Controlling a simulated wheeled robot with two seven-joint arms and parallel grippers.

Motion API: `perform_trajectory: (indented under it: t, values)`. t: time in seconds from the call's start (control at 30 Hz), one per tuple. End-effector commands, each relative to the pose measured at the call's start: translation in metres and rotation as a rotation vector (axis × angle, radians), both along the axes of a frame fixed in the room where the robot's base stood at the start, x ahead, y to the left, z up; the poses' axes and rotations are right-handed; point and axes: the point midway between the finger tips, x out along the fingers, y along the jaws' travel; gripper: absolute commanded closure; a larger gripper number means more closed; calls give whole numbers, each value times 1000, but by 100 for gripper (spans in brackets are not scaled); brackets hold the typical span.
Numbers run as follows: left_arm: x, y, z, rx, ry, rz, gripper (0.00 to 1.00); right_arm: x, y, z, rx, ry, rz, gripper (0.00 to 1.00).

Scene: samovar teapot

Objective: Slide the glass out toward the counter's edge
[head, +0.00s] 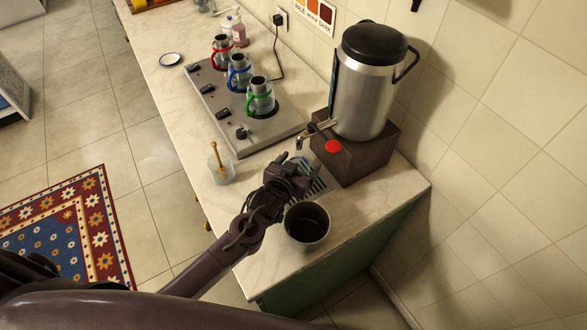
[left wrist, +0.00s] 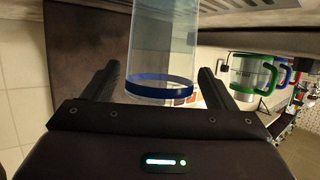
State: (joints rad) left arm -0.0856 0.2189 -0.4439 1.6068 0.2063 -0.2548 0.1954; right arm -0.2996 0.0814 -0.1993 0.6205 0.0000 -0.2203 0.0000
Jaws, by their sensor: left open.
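The glass is clear with a blue band; in the left wrist view the glass (left wrist: 163,55) stands between the two fingers of my left gripper (left wrist: 160,85). In the head view my left gripper (head: 294,166) reaches in by the drip grate, below the samovar's tap, and hides most of the glass. Its fingers are open, one on each side of the glass, with gaps visible in the wrist view. The counter (head: 268,255) has its near edge to the left and front of the gripper. My right gripper is out of view.
A metal cup (head: 307,240) with dark contents stands close to the gripper. The samovar (head: 365,95) sits on a wooden box (head: 365,160) behind. A glass with a wooden stick (head: 219,168) stands left, near the edge. Several coloured-handled mugs stand on the hot-plate unit (head: 262,130).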

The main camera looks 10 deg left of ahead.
Motion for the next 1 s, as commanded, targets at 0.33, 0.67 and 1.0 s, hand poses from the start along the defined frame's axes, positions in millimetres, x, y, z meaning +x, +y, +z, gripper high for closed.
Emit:
perform_trajectory:
  t: [0.33, 0.67, 1.0]
  values:
    - [12, -3, -5, -1, 0, -2, 21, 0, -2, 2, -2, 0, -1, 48]
    - [12, -3, -5, 0, 0, -1, 46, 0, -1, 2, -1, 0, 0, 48]
    - [12, -3, -5, 0, 0, -1, 71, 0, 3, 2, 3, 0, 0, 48]
